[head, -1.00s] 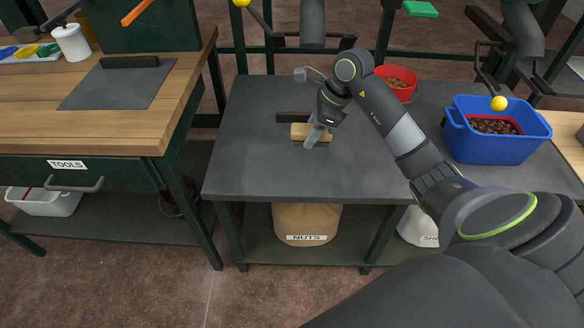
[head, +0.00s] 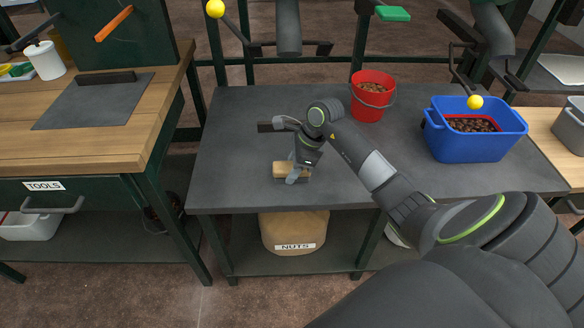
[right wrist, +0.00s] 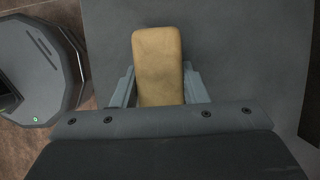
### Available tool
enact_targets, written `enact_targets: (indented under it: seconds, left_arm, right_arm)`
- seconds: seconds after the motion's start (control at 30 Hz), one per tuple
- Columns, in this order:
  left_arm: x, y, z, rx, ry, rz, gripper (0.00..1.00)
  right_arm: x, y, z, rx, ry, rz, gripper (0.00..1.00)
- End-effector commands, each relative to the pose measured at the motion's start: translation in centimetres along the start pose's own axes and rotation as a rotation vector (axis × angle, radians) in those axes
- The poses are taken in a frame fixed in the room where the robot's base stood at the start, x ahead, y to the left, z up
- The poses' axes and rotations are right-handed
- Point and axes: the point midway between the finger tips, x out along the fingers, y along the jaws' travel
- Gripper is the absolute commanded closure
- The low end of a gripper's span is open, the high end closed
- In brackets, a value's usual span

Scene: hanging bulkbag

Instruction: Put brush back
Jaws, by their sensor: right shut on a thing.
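The brush (head: 289,168) shows as a tan wooden block over the front part of the dark grey table; its bristles are not visible. My right gripper (head: 297,172) is shut on it from above. In the right wrist view the tan block (right wrist: 158,62) lies between the two grey fingers, its long side pointing away from my palm. I cannot tell whether it touches the table top. My left gripper is not in view.
The dark grey table (head: 235,150) is clear around the gripper. A red bucket (head: 371,104) and a blue bin (head: 460,150) of brown pieces stand right. The wooden workbench (head: 110,145) at left carries a grey mat (head: 95,108), a black bar (head: 105,77) and a white canister (head: 44,62).

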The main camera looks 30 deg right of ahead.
Motion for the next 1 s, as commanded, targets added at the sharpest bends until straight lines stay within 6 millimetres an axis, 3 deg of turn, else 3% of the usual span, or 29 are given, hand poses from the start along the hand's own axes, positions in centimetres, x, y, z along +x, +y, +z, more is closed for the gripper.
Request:
enact_targets:
  seconds: [0.23, 0.27, 0.43, 0.87, 1.0]
  left_arm:
    - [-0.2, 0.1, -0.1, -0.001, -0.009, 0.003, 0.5]
    - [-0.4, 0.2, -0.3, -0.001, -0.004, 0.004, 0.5]
    - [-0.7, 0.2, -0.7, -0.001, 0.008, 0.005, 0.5]
    - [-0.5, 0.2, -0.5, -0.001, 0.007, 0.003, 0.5]
    - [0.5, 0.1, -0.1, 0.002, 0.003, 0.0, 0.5]
  right_arm:
    - [0.2, 0.0, -0.1, 0.0, 0.0, -0.001, 0.82]
    - [0.2, 0.0, -0.1, 0.0, 0.0, 0.0, 0.59]
    - [0.1, 0.0, -0.1, 0.0, 0.0, 0.0, 0.39]
    - [-0.1, 0.0, 0.1, 0.0, 0.0, 0.0, 0.39]
    - [-2.9, -0.2, 0.0, -0.003, 0.003, -0.006, 0.39]
